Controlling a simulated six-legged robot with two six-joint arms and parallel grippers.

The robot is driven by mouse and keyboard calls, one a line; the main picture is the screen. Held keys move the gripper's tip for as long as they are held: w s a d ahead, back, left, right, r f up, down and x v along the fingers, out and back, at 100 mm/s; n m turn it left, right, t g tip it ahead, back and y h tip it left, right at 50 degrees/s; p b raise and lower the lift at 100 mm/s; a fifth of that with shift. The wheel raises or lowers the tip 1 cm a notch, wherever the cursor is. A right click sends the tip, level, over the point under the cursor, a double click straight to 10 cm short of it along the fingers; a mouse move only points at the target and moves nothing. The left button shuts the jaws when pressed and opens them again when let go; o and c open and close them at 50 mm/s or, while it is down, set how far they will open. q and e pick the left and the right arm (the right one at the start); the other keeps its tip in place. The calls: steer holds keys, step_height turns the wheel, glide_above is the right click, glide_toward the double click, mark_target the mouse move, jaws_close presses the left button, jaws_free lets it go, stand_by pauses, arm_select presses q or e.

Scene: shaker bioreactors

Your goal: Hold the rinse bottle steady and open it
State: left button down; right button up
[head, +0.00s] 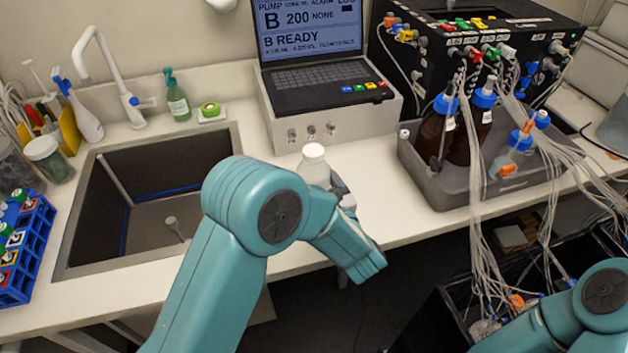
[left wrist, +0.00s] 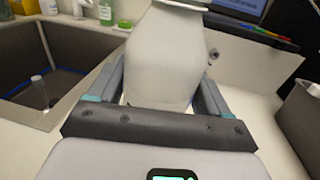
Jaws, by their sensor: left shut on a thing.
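The white rinse bottle (head: 313,171) stands upright at the front of the bench, right of the sink, with a white cap (head: 313,151) on top. My left gripper (head: 338,184) is shut on its body; my arm hides part of the gripper and the bottle's lower part in the head view. In the left wrist view the bottle (left wrist: 165,60) sits between the two fingers of my left gripper (left wrist: 160,92), and its top is cut off by the frame edge. My right arm shows at the lower right of the head view, but its gripper is out of frame.
A sink (head: 75,235) lies left of the bottle. A laptop (head: 320,60) on a white box stands behind it. A grey tray (head: 430,185) with brown bottles and many tubes stands to the right. A blue rack (head: 30,250) is at the far left.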

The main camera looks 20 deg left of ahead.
arm_select(q)
steer(key=shift+w+f, duration=0.15)
steer(key=shift+f, duration=0.05)
steer(key=shift+f+b, duration=0.15)
steer(key=shift+b, duration=0.15)
jaws_free()
